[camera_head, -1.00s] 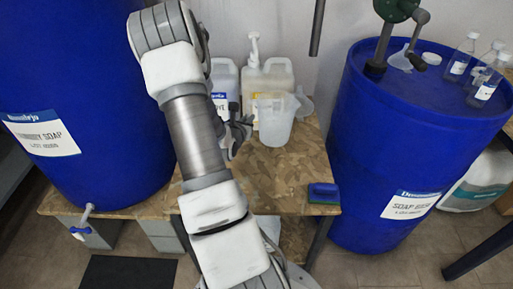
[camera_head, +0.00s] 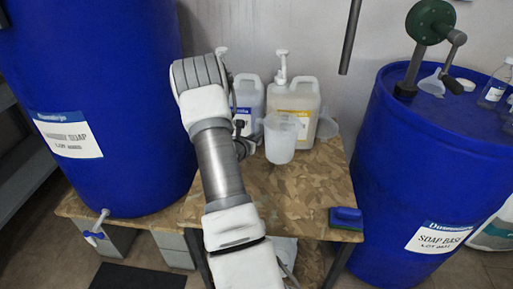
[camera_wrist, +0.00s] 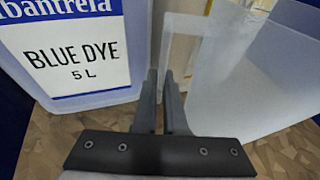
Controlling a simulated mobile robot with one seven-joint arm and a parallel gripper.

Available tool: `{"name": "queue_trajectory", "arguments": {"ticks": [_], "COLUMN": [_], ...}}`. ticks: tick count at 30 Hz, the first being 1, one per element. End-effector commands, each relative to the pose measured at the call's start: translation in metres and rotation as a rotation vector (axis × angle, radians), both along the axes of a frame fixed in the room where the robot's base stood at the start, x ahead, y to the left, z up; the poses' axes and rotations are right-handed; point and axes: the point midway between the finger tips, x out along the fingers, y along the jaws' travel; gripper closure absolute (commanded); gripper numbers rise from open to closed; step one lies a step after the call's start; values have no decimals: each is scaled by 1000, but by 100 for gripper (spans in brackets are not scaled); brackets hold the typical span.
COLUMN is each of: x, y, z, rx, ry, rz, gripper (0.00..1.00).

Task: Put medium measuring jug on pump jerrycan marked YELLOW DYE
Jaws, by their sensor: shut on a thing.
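My gripper (camera_head: 247,148) is shut on the handle of a clear measuring jug (camera_head: 281,140). In the wrist view the fingertips (camera_wrist: 164,82) are at the handle, and the upright jug (camera_wrist: 240,85) fills the right side. Whether its base touches the table is unclear. Behind it stands a pale pump jerrycan (camera_head: 304,92) with a yellow-banded label and white pump; the jug hides part of the label, and its text is unreadable. To its left, a second pump jerrycan (camera_head: 250,96) has a blue-banded label, reading BLUE DYE in the wrist view (camera_wrist: 75,55).
The wooden table (camera_head: 285,200) has clear room in front of the jug. A blue sponge or brush (camera_head: 346,217) lies at its front right corner. A funnel-like clear piece (camera_head: 326,125) stands right of the jerrycans. Big blue drums flank left (camera_head: 95,80) and right (camera_head: 415,170).

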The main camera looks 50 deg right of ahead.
Motion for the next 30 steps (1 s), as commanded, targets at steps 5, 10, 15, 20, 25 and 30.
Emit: {"name": "queue_trajectory", "arguments": {"ticks": [5,10,15,20,25,30], "x": [4,3,4,4,4,3], "y": [0,1,0,0,1,1], "z": [-12,-39,-42,-42,-44,-44], "rx": [1,2,-1,-1,0,0], "ry": [2,2,0,0,0,0], "rz": [1,-1,0,0,1,0], "gripper": [100,100,100,100,77,62]}}
